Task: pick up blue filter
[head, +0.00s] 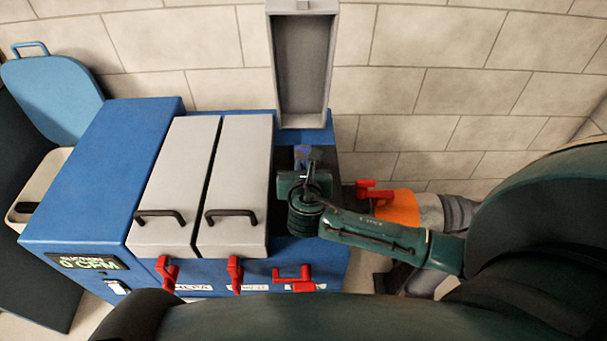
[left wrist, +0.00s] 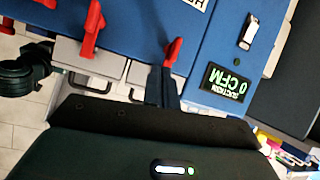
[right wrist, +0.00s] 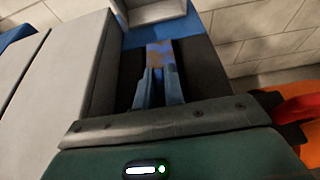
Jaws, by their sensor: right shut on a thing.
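The blue filter (head: 303,154) is partly visible inside the open right-hand compartment of the blue machine. In the right wrist view it shows as a mottled blue and brownish piece (right wrist: 160,54) at the fingertips. My right gripper (right wrist: 159,75) reaches down into this compartment and is shut on the filter. The filter's lower part is hidden. My left gripper (left wrist: 163,72) shows only in the left wrist view, in front of the machine near a red latch (left wrist: 172,50). Its fingers look together, with nothing visible between them.
The machine (head: 95,180) has two shut grey lids with dark handles (head: 172,185) (head: 240,180) and one raised lid (head: 302,65). Red latches (head: 235,272) line its front. An orange object (head: 400,208) stands right of it, a white bin (head: 40,185) left. A block wall is behind.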

